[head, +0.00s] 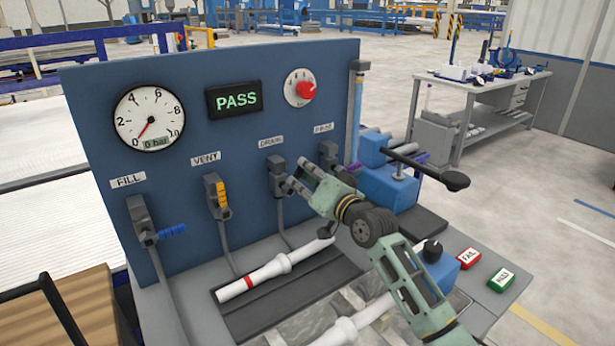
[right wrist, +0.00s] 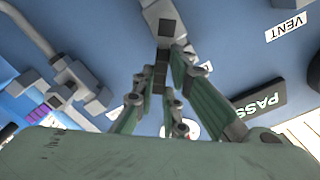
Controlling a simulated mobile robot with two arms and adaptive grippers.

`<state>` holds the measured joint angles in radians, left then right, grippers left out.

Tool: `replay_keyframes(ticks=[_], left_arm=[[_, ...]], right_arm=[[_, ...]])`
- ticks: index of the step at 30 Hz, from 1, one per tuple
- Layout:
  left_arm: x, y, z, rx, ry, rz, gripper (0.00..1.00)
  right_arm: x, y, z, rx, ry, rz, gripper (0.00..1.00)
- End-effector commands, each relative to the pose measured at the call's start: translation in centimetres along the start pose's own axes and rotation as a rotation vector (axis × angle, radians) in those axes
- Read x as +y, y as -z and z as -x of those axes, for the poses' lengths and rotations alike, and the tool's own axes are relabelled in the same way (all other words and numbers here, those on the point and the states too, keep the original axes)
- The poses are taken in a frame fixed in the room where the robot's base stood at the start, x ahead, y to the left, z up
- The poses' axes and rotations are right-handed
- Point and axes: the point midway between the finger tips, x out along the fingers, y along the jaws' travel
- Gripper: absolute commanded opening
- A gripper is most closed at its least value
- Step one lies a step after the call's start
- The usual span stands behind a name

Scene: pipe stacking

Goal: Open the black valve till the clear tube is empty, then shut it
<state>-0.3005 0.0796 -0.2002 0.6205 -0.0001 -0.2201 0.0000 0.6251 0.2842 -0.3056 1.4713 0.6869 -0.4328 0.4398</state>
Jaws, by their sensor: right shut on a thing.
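The black valve (head: 276,178) is on the blue panel under the label that reads DRAIN. My right gripper (head: 297,178) is at this valve, its fingers shut on the dark handle. In the right wrist view the dark handle (right wrist: 159,78) sits between the fingers, below the grey valve body. The clear tube (head: 357,110) stands upright at the panel's right edge. It looks bluish along its length; the exact liquid level is hard to tell. My left gripper is not in view.
A blue-handled FILL valve (head: 143,222) and a yellow-handled VENT valve (head: 216,196) are to the left. A PASS display (head: 235,98), a gauge (head: 149,119) near 0 bar and a red knob (head: 305,90) are above. A white pipe (head: 270,271) lies below. Red and green buttons are at right.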

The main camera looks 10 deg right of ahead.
Motion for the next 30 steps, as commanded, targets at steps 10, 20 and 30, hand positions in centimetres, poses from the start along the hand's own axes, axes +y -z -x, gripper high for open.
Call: replay_keyframes(ticks=[10,20,30], left_arm=[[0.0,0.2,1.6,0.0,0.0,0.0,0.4],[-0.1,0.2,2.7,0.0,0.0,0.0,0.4],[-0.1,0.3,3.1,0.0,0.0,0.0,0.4]], right_arm=[[-1.8,-0.2,0.0,-0.004,-0.002,0.327,0.0],[-2.8,-0.8,0.0,-0.004,-0.001,0.557,0.0],[-3.2,-1.3,0.0,-0.005,-0.002,0.663,0.0]])
